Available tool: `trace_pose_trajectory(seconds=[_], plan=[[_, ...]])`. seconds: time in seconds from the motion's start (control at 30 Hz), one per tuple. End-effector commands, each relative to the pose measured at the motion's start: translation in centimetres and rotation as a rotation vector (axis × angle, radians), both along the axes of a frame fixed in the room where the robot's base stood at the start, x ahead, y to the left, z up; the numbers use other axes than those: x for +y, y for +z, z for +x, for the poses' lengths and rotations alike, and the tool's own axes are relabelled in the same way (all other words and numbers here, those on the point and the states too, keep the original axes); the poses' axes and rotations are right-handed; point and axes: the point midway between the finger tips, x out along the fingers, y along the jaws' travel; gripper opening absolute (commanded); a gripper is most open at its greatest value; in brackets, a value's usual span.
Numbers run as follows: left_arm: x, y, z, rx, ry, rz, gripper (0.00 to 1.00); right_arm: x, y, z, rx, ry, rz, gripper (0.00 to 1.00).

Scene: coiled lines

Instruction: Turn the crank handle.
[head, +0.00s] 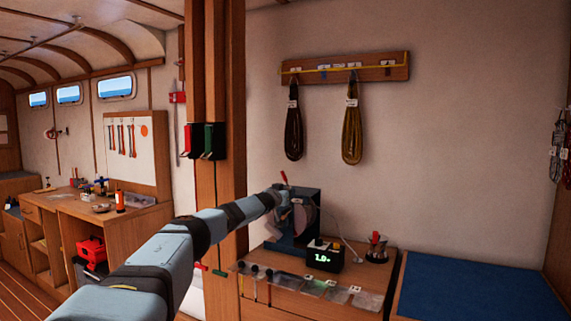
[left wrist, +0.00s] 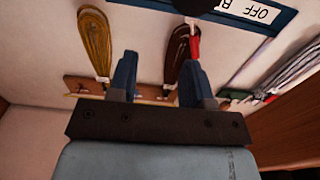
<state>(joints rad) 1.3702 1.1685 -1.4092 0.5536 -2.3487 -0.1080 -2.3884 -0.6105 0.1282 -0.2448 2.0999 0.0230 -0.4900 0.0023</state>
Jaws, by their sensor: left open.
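The crank handle (head: 284,177) is a small red grip above the dark blue winding machine (head: 312,205) on the wooden bench, right of the post. My left arm reaches across to the machine, and my left gripper (head: 279,194) is just below the red grip; its fingers are too small to make out there. In the left wrist view my left gripper (left wrist: 158,62) is open, with nothing seen between its two blue fingers. The red grip (left wrist: 194,45) shows at the right fingertip; I cannot tell if they touch. The machine's blue edge (left wrist: 262,32) carries an "OFF" label. My right gripper is out of view.
A black display box (head: 324,256) reading about 1.0 stands before the machine, with a clear tray (head: 315,287) at the bench front. A red-topped stand (head: 376,248) is to the right. Two coiled lines (head: 352,135) hang from a wall rack. The wooden post (head: 232,100) stands close left.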

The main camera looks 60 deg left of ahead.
Motion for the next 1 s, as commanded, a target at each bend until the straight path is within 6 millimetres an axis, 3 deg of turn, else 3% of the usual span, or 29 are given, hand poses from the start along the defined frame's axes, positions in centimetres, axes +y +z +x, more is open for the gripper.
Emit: trace_pose_trajectory(seconds=[0.03, 0.2, 0.43, 0.63, 1.0], plan=[[0.0, 2.1, 0.0, -0.003, -0.001, 0.002, 0.45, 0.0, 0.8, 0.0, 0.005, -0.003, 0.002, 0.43], [0.0, 6.5, 0.1, -0.003, -0.001, 0.002, 0.45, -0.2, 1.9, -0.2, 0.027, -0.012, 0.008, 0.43], [0.0, 10.9, 0.0, -0.002, 0.000, 0.001, 0.45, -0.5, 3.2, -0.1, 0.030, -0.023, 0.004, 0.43], [0.0, 12.4, 0.0, 0.001, 0.000, 0.001, 0.45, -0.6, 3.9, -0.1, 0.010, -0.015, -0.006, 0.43], [0.0, 12.5, 0.0, 0.000, -0.001, 0.000, 0.45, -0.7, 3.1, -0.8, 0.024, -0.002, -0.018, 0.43]])
